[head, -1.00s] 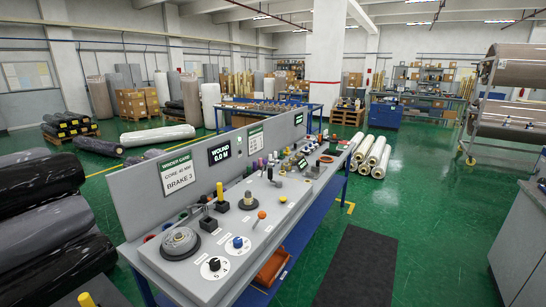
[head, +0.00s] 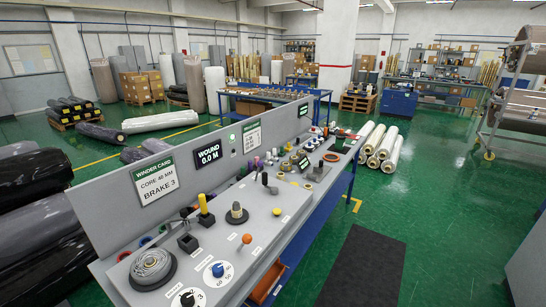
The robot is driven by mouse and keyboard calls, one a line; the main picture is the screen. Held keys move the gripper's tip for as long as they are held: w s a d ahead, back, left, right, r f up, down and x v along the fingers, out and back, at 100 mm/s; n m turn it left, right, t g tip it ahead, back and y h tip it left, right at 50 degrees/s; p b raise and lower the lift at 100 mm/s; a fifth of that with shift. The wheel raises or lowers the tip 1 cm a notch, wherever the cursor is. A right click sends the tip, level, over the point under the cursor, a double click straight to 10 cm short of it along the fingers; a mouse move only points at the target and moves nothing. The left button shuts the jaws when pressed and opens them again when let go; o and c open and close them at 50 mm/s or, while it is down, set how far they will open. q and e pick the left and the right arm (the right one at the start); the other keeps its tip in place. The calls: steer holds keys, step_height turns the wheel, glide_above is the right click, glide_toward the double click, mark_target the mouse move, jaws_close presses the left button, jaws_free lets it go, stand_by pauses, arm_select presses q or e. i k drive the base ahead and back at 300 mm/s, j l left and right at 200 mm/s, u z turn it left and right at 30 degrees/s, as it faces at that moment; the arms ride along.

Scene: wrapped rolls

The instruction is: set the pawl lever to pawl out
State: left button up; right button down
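The grey winder console (head: 232,250) runs from the near left away to the right, with several controls on its sloping top. A lever with a yellow handle (head: 203,203) stands upright on a black base. A short lever with an orange knob (head: 246,239) rises nearer the front edge. A dark lever (head: 266,182) stands farther along. The labels beside them are too small to read, so I cannot tell which is the pawl lever or how it is set. Neither of my grippers is in view.
A winder card (head: 157,182) reads core 46 mm, brake 3; a display (head: 208,155) reads wound 0.0 m. A blue dial (head: 218,270) and ribbed grey disc (head: 152,268) are near. Dark rolls (head: 35,210) lie left. Green floor is open around the black mat (head: 362,268).

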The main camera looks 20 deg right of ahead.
mark_target(260, 163)
steer(key=i+l+z, duration=0.3)
steer(key=i+l, duration=0.55)
steer(key=l, duration=0.15)
